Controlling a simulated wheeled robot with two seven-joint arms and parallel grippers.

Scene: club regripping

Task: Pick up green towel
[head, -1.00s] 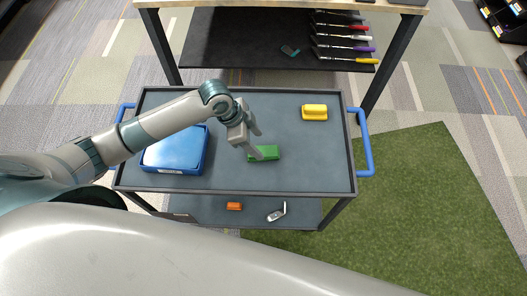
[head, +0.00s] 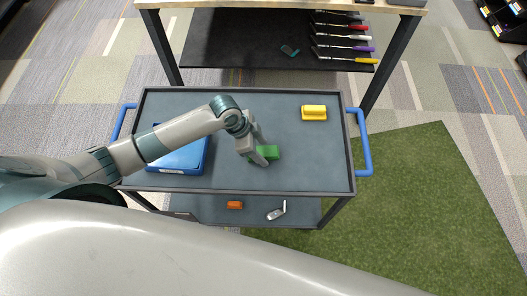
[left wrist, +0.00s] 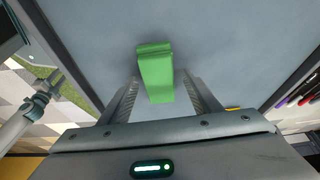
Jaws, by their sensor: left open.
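The green towel (head: 267,152) is a small folded block lying on the grey top of the cart (head: 300,178). My left gripper (head: 264,150) is low over the cart top at the towel. In the left wrist view the green towel (left wrist: 155,75) reaches in between the two fingers of my left gripper (left wrist: 166,95). The fingers are open, with a gap on each side of the towel. In the head view the gripper hides part of the towel's left end. My right gripper is not in view.
A blue bin (head: 180,158) stands on the cart's left, partly under my left arm. A yellow block (head: 314,113) lies at the back right. The lower shelf holds an orange block (head: 235,205) and a club head (head: 276,213).

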